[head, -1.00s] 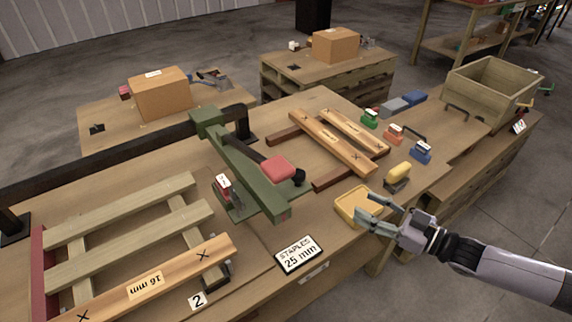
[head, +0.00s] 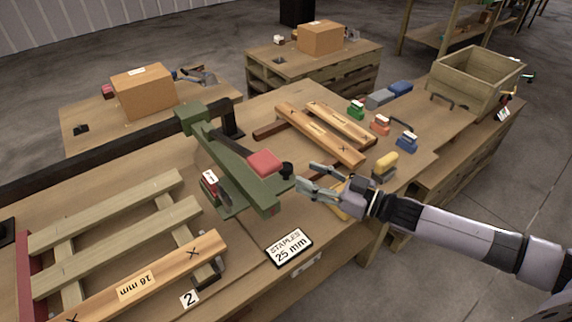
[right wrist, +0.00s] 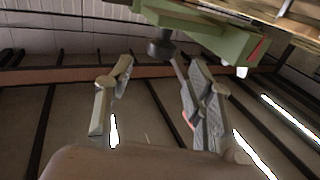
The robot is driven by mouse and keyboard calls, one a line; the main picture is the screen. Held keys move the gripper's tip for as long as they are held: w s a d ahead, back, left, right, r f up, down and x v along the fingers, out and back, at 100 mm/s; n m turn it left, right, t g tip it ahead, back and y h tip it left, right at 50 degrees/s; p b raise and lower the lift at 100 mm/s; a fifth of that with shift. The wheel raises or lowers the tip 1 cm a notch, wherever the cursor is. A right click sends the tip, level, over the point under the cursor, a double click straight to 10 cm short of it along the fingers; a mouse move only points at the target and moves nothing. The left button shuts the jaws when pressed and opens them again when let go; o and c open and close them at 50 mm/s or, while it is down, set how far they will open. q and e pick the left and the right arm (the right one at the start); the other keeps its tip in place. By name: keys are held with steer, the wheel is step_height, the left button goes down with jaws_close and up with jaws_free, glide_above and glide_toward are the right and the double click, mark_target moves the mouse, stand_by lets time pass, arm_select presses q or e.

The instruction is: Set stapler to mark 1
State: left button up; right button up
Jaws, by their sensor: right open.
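In the right wrist view the knob (right wrist: 161,48) shows beyond and between the open fingers (right wrist: 155,90), with the green stapler arm (right wrist: 205,35) above. I cannot tell whether the fingers touch the knob. My left gripper is not seen.
A sign reading "STAPLES 25 mm" (head: 289,246) lies at the bench front. A slatted pallet (head: 115,228) with a "16 mm" board is at left. A yellow tray (head: 340,205) is partly behind my gripper. Coloured blocks and a wooden crate (head: 435,72) are at right.

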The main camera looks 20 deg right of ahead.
mark_target(292, 169)
steer(key=p+x, duration=0.1)
steer(key=x, duration=0.6)
steer(key=shift+w+a, duration=0.15)
steer(key=shift+c, duration=0.3)
jaws_close()
stand_by(0.4)
